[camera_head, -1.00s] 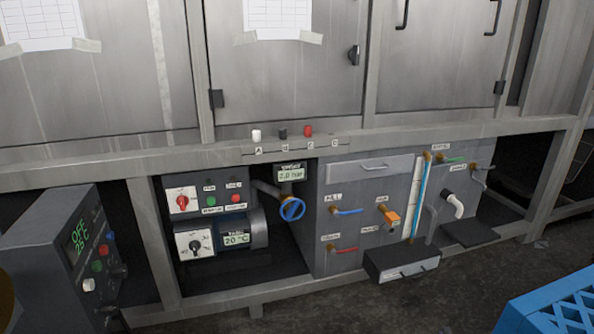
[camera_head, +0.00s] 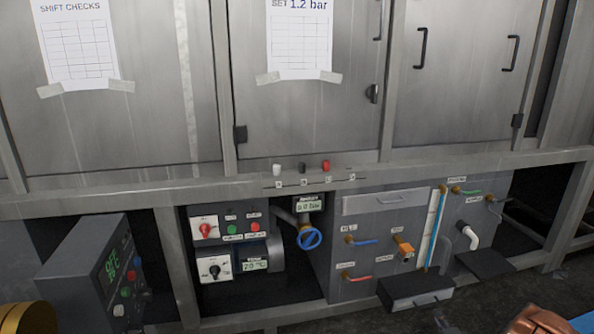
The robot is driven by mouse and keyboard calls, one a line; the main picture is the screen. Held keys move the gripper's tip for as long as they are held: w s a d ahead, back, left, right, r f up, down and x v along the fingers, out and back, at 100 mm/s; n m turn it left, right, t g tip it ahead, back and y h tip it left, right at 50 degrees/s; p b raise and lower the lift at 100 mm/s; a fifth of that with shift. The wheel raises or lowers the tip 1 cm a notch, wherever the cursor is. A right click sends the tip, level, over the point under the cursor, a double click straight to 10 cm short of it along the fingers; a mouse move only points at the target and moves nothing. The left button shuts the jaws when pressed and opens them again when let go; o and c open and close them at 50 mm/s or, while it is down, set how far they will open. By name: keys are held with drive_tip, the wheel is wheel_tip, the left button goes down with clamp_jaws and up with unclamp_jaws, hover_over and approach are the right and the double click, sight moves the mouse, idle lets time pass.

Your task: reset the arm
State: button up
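No gripper that I can make out is in the head camera view. A copper-coloured rounded shape (camera_head: 538,320) is cut off by the bottom edge at the right. A gold cylindrical shape (camera_head: 26,318) is cut off at the bottom left corner. I cannot tell whether either belongs to my arm. No pan that I can identify is in view.
A steel cabinet (camera_head: 150,110) with taped sheets fills the back. Below it are a pump panel (camera_head: 232,228), a blue valve wheel (camera_head: 309,238), a panel with labelled taps (camera_head: 375,225) and a dark control box (camera_head: 95,275). A blue crate (camera_head: 585,323) shows at the lower right.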

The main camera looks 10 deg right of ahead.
drive_tip(key=w+a+r+n+g+y+p, duration=0.1)
drive_tip(key=w+a+r+n+g+p, duration=0.15)
drive_tip(key=r, duration=0.45)
drive_tip(key=w+a+r+n+g+p, duration=0.1)
drive_tip(key=a+r+p, duration=0.3)
drive_tip(key=r, duration=0.2)
drive_tip(key=w+a+r+n+g+y+p, duration=0.1)
drive_tip(key=w+a+r+n+p, duration=0.15)
drive_tip(key=r, duration=0.45)
drive_tip(key=s+a+r+n+g+p, duration=0.2)
drive_tip(key=s+a+r+p, duration=0.25)
drive_tip(key=r, duration=0.45)
drive_tip(key=s+a+r+n+g+p, duration=0.2)
drive_tip(key=s+a+r+p, duration=0.1)
drive_tip(key=a+r+p, duration=0.4)
drive_tip(key=s+a+r+n+g+p, duration=0.2)
drive_tip(key=s+a+r+p, duration=0.3)
drive_tip(key=s+r, duration=0.5)
drive_tip(key=s+a+r+n+g+y+p, duration=0.1)
drive_tip(key=s+a+r+g+p, duration=0.3)
drive_tip(key=s, duration=1.2)
drive_tip(key=s+a+r+n+g+p, duration=0.3)
drive_tip(key=s+a+r+p, duration=0.4)
drive_tip(key=r, duration=1.1)
drive_tip(key=s+a+n, duration=0.1)
drive_tip(key=s+a, duration=0.2)
drive_tip(key=s, duration=0.3)
drive_tip(key=shift+s+a+r, duration=0.15)
drive_tip(key=shift+a+r, duration=0.05)
drive_tip(key=shift+r, duration=0.05)
